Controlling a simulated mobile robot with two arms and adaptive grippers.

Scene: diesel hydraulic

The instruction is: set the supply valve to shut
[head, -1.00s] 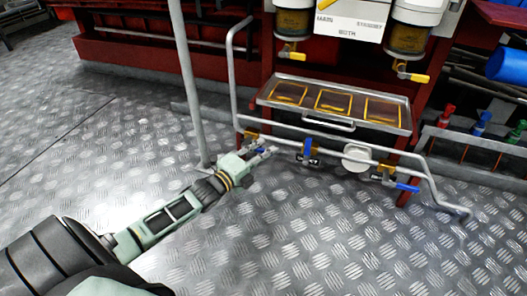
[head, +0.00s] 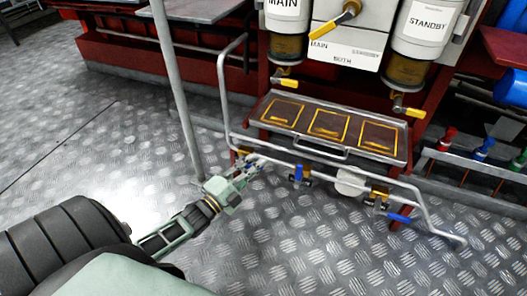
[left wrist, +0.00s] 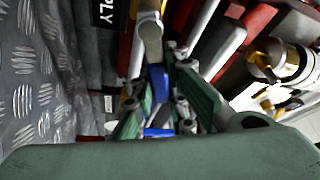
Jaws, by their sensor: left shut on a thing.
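My left gripper (head: 250,165) is at the left end of the low grey pipe, by a brass valve body (head: 243,153). Its fingers are shut on a small blue valve handle, which shows between them in the left wrist view (left wrist: 157,82). A black label (left wrist: 104,12) there shows the letters "PLY" beside the pipe. The fingers partly hide the handle and valve in the head view, so its exact angle is hard to tell. My right gripper is not in view.
Along the same pipe are another blue-handled valve (head: 299,173), a round pale disc (head: 350,182) and a valve with a blue lever (head: 399,218). A drip tray (head: 385,142) sits above. A grey post (head: 178,95) stands left of my gripper. The floor in front is clear.

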